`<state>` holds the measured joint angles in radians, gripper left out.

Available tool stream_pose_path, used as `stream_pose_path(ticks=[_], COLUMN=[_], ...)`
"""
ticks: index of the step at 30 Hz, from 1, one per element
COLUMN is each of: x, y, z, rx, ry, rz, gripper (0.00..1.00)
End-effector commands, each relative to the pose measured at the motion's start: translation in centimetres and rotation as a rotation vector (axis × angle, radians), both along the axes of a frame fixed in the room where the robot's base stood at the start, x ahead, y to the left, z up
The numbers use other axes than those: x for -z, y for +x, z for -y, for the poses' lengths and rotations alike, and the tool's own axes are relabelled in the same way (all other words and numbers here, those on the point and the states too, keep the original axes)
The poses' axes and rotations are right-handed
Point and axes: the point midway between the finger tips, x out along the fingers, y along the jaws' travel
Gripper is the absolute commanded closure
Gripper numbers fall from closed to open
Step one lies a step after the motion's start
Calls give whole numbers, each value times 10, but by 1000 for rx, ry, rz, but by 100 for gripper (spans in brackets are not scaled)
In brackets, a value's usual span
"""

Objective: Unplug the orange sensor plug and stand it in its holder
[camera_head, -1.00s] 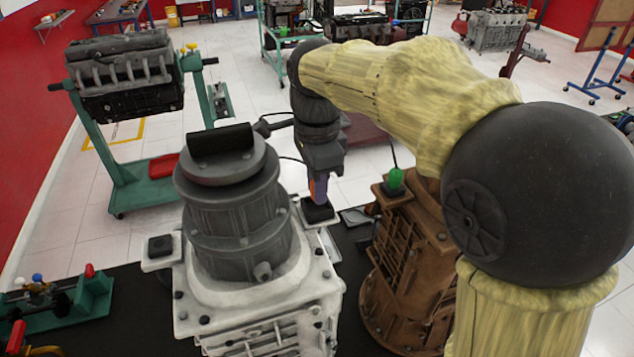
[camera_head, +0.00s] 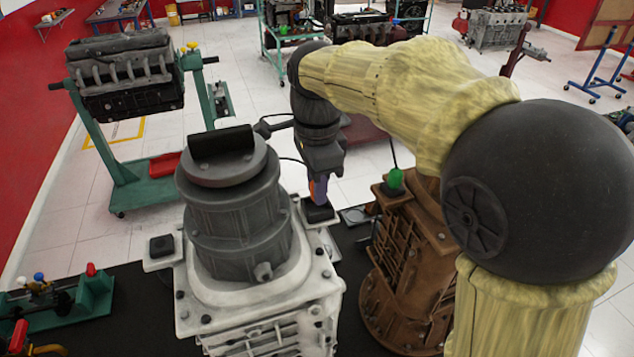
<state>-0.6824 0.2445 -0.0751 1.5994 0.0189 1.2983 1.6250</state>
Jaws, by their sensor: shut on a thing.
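My gripper (camera_head: 318,191) points down just right of the grey ribbed housing (camera_head: 235,210). It is shut on the orange plug (camera_head: 311,191), of which only a thin orange strip shows beside the purplish finger. The plug is low over a black square socket (camera_head: 318,212) on the corner of the white engine block (camera_head: 255,292). I cannot tell whether the plug is still seated in the socket or just clear of it. The plug's lower end is hidden. I cannot make out its holder for certain.
A green plug (camera_head: 394,179) stands on the brown engine casting (camera_head: 405,265) to the right, close to my arm. Another black socket (camera_head: 161,246) sits at the white block's left corner. A green stand (camera_head: 82,306) with coloured knobs is at lower left. Black tabletop (camera_head: 140,305) between is bare.

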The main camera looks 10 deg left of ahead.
Motion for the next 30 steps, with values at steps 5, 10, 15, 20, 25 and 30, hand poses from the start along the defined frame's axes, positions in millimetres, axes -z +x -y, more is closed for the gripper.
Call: stream_pose_path(ticks=[5, 10, 15, 20, 25, 30], x=[-1, 0, 0, 3, 6, 9], y=[0, 0, 0, 0, 0, -1], z=[0, 0, 0, 0, 0, 0], rx=[0, 0, 0, -1, -1, -2], ry=[0, 0, 0, -1, -1, -2], rz=[0, 0, 0, -1, -2, -3], gripper=[100, 100, 100, 100, 100, 100])
